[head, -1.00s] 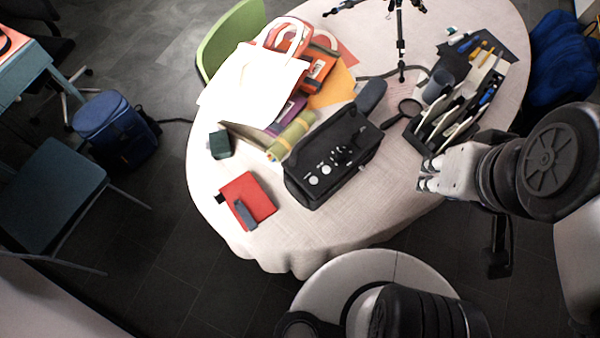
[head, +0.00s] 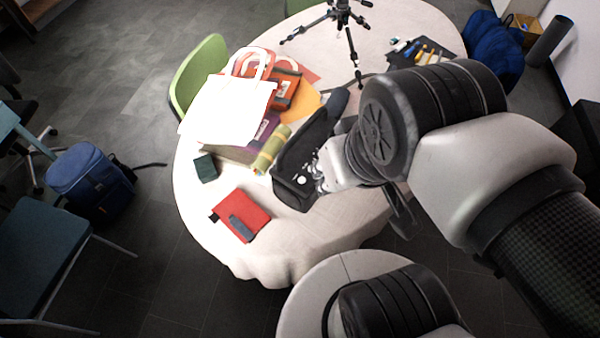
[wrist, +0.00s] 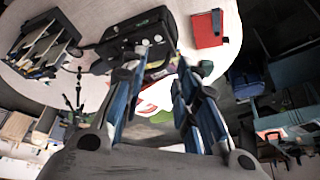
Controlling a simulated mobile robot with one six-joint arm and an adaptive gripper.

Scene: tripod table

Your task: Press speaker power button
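The black speaker (head: 292,160) stands on the round table and is partly covered by my arm in the head view. Its control face carries a round white knob (head: 301,180) and other small controls. In the wrist view the speaker (wrist: 113,47) lies beyond the fingertips, with several pale knobs on its face. I cannot tell which control is the power button. My gripper (head: 322,174) is just to the right of the knobs in the head view. In the wrist view its two fingers (wrist: 160,78) are apart with nothing between them. I cannot see any contact with the speaker.
The table (head: 325,230) has a pale cloth. A red notebook (head: 252,207) lies front left of the speaker. A rolled yellow-green item (head: 270,150) and a white bag (head: 225,110) are left of it. A tripod (head: 345,25) stands behind. The desk organizer (wrist: 40,50) shows in the wrist view.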

